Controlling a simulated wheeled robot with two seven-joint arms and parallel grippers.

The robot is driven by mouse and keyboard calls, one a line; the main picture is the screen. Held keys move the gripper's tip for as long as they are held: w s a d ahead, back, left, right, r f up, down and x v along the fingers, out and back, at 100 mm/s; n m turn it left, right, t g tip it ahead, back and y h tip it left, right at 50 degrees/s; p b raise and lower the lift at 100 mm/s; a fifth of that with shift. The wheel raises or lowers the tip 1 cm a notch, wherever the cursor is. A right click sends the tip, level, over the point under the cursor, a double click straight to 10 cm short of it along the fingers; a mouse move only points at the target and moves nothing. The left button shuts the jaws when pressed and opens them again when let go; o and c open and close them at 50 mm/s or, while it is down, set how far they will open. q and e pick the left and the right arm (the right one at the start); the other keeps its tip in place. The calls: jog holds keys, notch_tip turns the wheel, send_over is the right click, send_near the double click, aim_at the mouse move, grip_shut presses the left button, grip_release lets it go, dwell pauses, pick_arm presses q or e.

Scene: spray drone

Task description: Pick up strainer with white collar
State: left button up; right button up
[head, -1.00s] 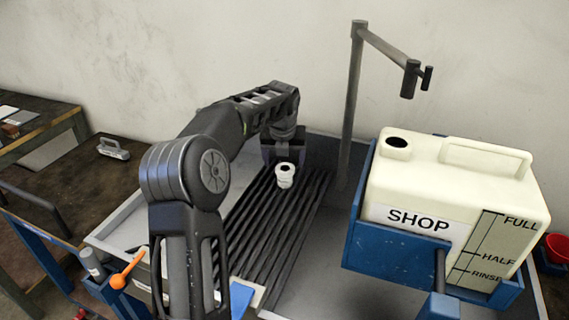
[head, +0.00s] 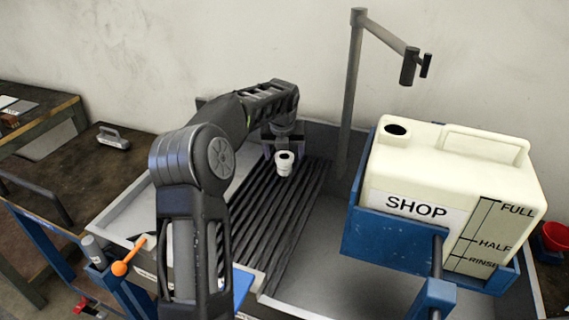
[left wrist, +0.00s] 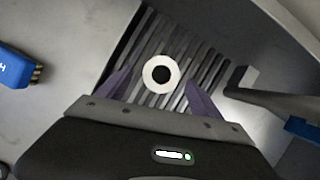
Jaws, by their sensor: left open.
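The strainer with the white collar (head: 284,162) stands upright on the dark slatted rack in the head view. In the left wrist view its white ring with a dark centre (left wrist: 161,74) shows from above, between and just beyond the two finger tips. My left gripper (head: 283,150) is open and right at the strainer, behind it in the head view. In the left wrist view the purple-grey fingers (left wrist: 156,90) are apart on either side of the ring, with no visible contact. My right gripper is not in view.
The slatted rack (head: 262,230) lies in a grey basin. A grey post (head: 351,95) with an arm rises behind. A white SHOP tank (head: 450,190) sits in a blue holder at right. A blue brush (left wrist: 18,68) lies at left in the wrist view.

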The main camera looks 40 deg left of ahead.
aim_at(284, 157)
pick_arm(q)
jog(key=x, duration=0.4)
jog(key=shift+w+f, duration=0.15)
jog(key=shift+f, duration=0.15)
jog(key=shift+c, duration=0.5)
jog(key=c, duration=1.4)
